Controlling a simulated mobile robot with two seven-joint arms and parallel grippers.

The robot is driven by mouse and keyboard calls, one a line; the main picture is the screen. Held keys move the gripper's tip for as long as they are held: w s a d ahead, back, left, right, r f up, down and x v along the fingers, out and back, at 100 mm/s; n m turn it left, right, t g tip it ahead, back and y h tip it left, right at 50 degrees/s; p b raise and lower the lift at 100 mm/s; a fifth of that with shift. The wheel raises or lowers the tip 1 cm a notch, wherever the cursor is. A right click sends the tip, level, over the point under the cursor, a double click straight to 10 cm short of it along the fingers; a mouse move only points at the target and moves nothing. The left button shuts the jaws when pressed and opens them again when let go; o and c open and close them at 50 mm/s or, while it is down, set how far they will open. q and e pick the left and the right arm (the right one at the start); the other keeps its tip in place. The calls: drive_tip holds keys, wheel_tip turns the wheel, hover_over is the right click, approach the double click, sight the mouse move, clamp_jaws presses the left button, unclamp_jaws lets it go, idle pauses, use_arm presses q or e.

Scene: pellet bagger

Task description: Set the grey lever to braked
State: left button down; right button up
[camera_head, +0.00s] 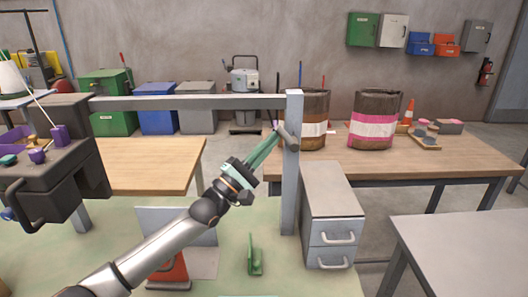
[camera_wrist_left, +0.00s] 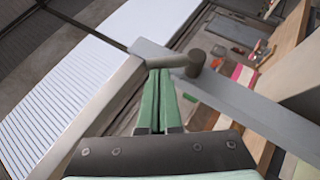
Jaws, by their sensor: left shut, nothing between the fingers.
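The grey lever (camera_head: 290,139) is a short bar with a darker round end, on the upper part of the grey upright post (camera_head: 291,190). In the left wrist view the lever (camera_wrist_left: 190,62) lies across the post, just beyond my fingertips. My left gripper (camera_head: 275,139) reaches up from the lower left to the lever's left side. Its green fingers, also in the left wrist view (camera_wrist_left: 159,75), are shut with nothing between them. The fingertips overlap the lever in view; whether they touch it I cannot tell. No brake marking is readable. My right gripper is not in view.
A grey crossbar (camera_head: 190,102) runs left from the post to a dark machine (camera_head: 50,165) with purple knobs. A grey drawer cabinet (camera_head: 330,210) stands right of the post. Two brown bags, one with a pink band (camera_head: 375,143), stand on the wooden table (camera_head: 440,163) behind.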

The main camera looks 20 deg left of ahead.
sight(279, 130)
use_arm(q)
drive_tip(key=shift+w+d+r+p, duration=0.25)
drive_tip(key=shift+d+r, duration=0.15)
drive_tip(key=shift+r, duration=0.35)
drive_tip(key=shift+w+d+r+p, duration=0.2)
drive_tip(key=shift+d+r, duration=0.2)
drive_tip(key=shift+r, duration=0.3)
drive_tip(key=shift+d+r, duration=0.15)
